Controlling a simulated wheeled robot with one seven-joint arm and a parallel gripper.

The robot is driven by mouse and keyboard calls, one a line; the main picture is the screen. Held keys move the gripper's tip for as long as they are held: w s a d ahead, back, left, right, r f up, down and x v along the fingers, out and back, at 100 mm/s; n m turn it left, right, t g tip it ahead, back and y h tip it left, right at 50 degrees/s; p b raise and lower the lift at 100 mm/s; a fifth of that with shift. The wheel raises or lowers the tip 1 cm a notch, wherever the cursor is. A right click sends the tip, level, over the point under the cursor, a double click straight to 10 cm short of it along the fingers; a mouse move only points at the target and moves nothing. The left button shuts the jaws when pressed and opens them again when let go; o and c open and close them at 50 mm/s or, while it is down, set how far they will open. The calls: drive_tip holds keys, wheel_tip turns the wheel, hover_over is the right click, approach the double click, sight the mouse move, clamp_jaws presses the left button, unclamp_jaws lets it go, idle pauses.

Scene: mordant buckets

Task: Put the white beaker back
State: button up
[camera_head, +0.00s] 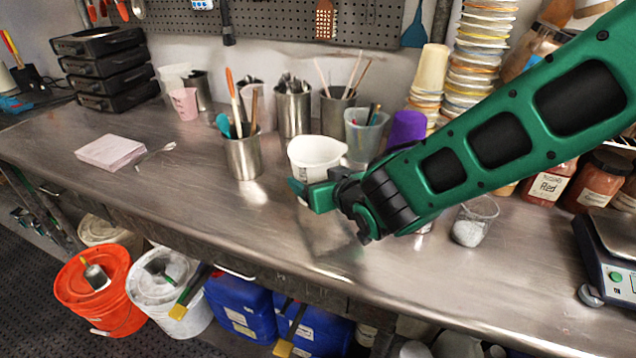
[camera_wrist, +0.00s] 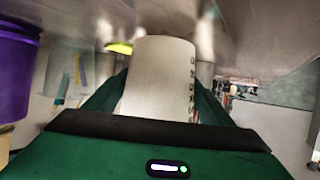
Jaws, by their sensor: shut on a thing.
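The white beaker (camera_head: 314,155) is in my gripper (camera_head: 312,188) over the metal workbench (camera_head: 200,215), near the middle of the head view. The gripper is shut on the beaker's lower part, and the beaker looks upright. In the wrist view the white beaker (camera_wrist: 160,80) stands between the two green fingers, with dark markings on its right side. I cannot tell from the head view whether its base touches the bench, as the gripper hides it.
A metal cup of tools (camera_head: 243,158) stands left of the beaker. A clear beaker with tools (camera_head: 366,135) and a purple cup (camera_head: 408,128) stand behind and to the right. A small glass (camera_head: 475,222) and a scale (camera_head: 612,262) are further right. The bench front is clear.

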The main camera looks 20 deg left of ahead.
drive_tip(key=shift+f, duration=0.55)
drive_tip(key=shift+f, duration=0.1)
drive_tip(key=o, duration=1.7)
drive_tip(key=shift+f, duration=0.1)
drive_tip(key=shift+o, duration=0.2)
drive_tip(key=v, duration=1.2)
drive_tip(key=shift+s+d, duration=0.1)
